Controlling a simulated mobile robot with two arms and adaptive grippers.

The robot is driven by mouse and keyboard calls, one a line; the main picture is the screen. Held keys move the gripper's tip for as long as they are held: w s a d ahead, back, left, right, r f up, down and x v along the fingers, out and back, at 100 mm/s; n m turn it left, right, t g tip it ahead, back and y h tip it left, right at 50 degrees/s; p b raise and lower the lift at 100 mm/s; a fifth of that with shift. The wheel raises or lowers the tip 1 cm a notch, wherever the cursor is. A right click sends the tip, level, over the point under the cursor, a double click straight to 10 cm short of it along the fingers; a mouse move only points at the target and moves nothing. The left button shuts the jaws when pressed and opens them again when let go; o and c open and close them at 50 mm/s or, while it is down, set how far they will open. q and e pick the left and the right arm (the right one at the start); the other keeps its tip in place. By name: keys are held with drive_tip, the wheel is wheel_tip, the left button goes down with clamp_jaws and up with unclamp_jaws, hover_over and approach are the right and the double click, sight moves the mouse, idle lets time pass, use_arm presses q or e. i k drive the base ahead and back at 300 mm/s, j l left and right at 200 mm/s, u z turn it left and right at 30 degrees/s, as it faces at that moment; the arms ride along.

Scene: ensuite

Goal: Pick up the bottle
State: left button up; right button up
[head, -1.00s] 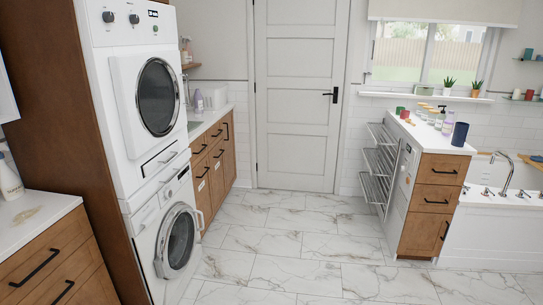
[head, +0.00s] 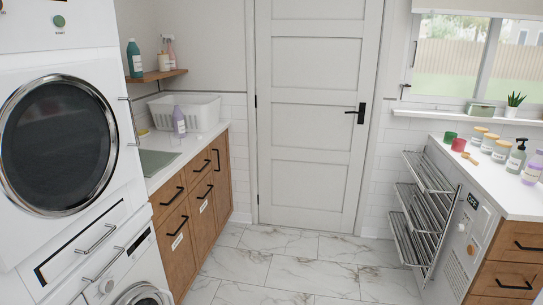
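Several bottles are in view, and I cannot tell which one the task means. A lavender bottle (head: 179,122) stands upright on the left counter, in front of a white basket. On the right counter are a dark green pump bottle (head: 516,157) and a clear bottle with a purple label (head: 533,168), partly cut by the right edge. Neither of my grippers shows.
The white stacked washer and dryer (head: 62,140) fill the near left. The left counter (head: 190,146) has a sink. A drying rack (head: 425,212) sticks out from the right cabinet. Marble floor (head: 290,262) lies clear between them, up to the closed white door (head: 313,135).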

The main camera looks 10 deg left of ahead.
sight(178, 118)
drive_tip(key=i+l+u, duration=0.15)
drive_tip(key=i+u, duration=0.25)
drive_tip(key=i, duration=0.25)
drive_tip(key=i+l+u, duration=0.4)
drive_tip(key=i, duration=0.2)
drive_tip(key=i+l+u, duration=0.45)
drive_tip(key=i, duration=0.15)
